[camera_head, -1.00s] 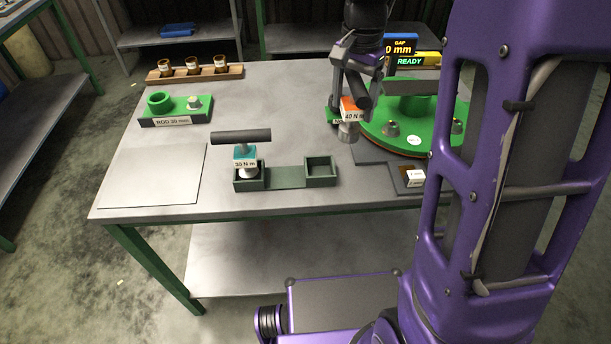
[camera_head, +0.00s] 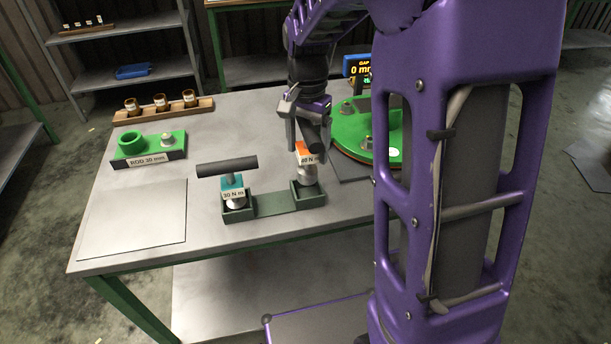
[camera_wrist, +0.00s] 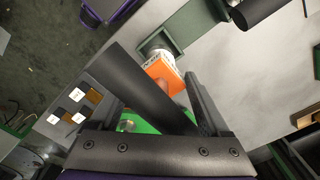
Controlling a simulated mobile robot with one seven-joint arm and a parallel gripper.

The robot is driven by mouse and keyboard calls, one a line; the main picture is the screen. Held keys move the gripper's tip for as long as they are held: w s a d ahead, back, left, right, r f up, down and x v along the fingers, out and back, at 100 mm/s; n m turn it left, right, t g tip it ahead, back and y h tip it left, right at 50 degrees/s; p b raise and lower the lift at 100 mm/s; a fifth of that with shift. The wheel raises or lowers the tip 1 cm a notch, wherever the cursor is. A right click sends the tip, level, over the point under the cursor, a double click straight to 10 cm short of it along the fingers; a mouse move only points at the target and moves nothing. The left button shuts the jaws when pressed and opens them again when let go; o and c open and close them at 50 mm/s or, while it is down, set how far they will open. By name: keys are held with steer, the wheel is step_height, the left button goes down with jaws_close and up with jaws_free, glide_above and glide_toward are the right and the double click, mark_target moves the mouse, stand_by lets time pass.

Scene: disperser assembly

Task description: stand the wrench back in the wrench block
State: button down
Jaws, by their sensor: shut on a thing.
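The wrench with the orange 40 N m label (camera_head: 307,157) hangs upright from my gripper (camera_head: 309,128), which is shut on its black handle. Its silver lower end is at the right pocket of the green wrench block (camera_head: 270,206). In the wrist view the orange wrench (camera_wrist: 164,74) has its round end over or inside the square pocket (camera_wrist: 176,22); I cannot tell whether it rests on the bottom. The other wrench, teal and labelled 30 N m (camera_head: 232,185), stands in the left pocket. My gripper partly hides the held handle.
A flat grey plate (camera_head: 135,217) lies at the front left. The green round disc (camera_head: 352,138) is right of the block, partly behind my arm.

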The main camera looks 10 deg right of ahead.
mark_target(307, 123)
steer(key=shift+f+b, duration=0.4)
steer(key=shift+f, duration=2.55)
steer(key=shift+f, duration=0.2)
jaws_free()
step_height(307, 123, up, 12)
steer(key=shift+r+p, duration=0.2)
steer(key=shift+p, duration=0.7)
